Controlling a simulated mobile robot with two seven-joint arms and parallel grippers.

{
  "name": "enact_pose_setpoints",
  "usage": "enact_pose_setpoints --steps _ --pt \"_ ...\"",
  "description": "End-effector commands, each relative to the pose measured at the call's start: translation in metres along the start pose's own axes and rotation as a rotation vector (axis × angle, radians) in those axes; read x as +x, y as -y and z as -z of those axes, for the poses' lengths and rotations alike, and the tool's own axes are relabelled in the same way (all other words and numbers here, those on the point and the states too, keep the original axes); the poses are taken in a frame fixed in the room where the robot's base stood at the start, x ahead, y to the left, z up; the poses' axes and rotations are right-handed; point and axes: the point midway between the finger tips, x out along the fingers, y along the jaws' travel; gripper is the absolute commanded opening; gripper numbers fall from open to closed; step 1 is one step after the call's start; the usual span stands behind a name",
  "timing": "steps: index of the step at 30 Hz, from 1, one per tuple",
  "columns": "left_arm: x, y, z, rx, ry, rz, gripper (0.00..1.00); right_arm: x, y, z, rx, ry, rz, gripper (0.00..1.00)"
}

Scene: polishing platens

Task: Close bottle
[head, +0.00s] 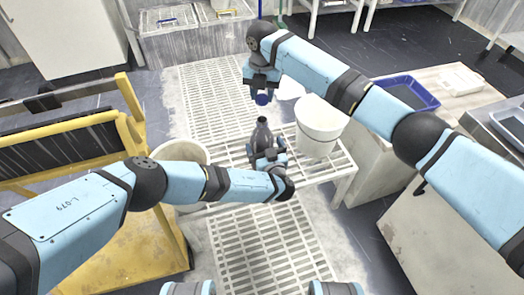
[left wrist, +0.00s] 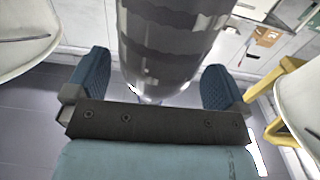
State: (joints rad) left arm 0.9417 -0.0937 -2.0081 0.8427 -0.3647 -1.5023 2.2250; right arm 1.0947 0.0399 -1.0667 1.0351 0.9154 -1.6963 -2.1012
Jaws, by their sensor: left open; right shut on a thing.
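The dark grey bottle (head: 262,136) stands upright on the white slatted table, its narrow neck upward and uncapped. It also shows large in the left wrist view (left wrist: 170,45), between the two blue fingers with gaps at both sides. My left gripper (head: 268,158) is open around the bottle's lower part; the wrist view shows its fingers (left wrist: 156,88) spread apart. My right gripper (head: 262,84) is shut on a small blue cap (head: 262,99). The cap hangs above the bottle's neck, roughly in line with it, with a clear gap between them. The bottle's base is hidden behind my left gripper.
A white bucket (head: 320,122) stands close right of the bottle on the slatted table (head: 342,168). A second pale bucket (head: 185,153) is partly hidden behind my left arm. A yellow frame (head: 75,180) stands at the left, a blue tray (head: 408,92) on a bench at the right.

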Motion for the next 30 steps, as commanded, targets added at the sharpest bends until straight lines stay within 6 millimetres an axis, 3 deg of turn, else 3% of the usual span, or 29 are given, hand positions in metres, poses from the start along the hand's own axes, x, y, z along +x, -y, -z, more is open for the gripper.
enact_pose_setpoints --steps 7,17,20,25,30 --pt "0.024 0.0 0.0 0.0 -0.001 0.0 1.0 0.0 0.0 0.0 0.0 0.0 0.0 0.15" --pt "0.027 0.0 0.0 -0.002 0.001 -0.001 1.0 0.0 0.0 0.0 0.0 0.0 0.0 0.15" --pt "0.027 0.0 0.0 -0.002 0.001 0.0 0.82 0.0 0.0 0.0 0.0 0.0 0.0 0.15" --pt "0.027 0.0 0.0 -0.001 0.001 0.0 0.43 0.0 0.0 0.0 0.0 0.0 0.0 0.15" --pt "0.027 0.0 0.0 -0.001 0.001 0.0 0.4 0.006 0.0 0.0 0.0 -0.001 0.0 0.15"
